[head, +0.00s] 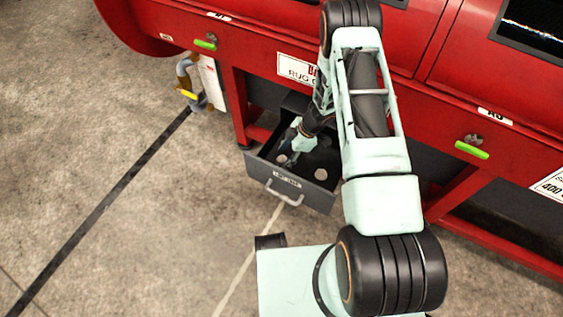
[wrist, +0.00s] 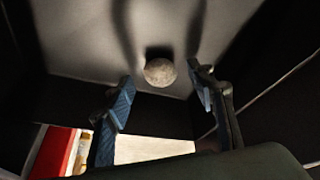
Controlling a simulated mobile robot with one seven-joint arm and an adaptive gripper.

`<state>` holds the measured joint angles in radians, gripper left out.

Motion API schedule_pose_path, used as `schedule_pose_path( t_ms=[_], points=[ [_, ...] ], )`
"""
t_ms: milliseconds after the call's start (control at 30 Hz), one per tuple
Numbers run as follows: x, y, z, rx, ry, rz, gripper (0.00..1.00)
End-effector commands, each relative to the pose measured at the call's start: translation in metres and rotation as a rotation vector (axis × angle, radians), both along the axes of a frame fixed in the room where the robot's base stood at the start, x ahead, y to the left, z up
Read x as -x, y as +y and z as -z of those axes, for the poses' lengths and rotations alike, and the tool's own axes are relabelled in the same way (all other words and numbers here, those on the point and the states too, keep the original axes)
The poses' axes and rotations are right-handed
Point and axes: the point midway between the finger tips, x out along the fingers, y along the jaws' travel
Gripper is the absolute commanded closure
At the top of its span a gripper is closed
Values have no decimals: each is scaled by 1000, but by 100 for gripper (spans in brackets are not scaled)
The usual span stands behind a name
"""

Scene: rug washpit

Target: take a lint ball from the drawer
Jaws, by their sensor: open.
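The drawer (head: 274,180) is grey with a label and a light bar handle, and it is pulled out below the red machine. Two small pale grey lint balls show inside it in the head view, one at left (head: 282,159) and one at right (head: 320,174). My gripper (head: 289,160) reaches down into the drawer. In the wrist view my gripper (wrist: 163,92) is open, with a blue-padded finger on each side. A round, rough grey lint ball (wrist: 159,71) lies on the drawer floor beyond the gap between the fingertips, apparently touching neither.
Dark drawer walls (wrist: 270,95) stand close around the fingers. The red machine (head: 255,52) spans the back, with yellow-green handles (head: 471,150) on its front. A bottle-like item and paper hang at the left. Concrete floor (head: 110,220) is clear at left.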

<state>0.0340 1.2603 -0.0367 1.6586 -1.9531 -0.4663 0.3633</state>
Motion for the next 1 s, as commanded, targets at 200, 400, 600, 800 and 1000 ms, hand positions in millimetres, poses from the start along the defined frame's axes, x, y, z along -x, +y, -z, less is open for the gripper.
schedule_pose_path(
  t_ms=[200,400,600,800,1000],
  points=[
    [0,7,16,-1,0,1,50],
    [0,7,16,0,0,1,57],
    [0,7,16,0,1,1,79],
    [0,7,15,0,1,1,82],
    [0,7,14,0,0,1,82]
  ],
)
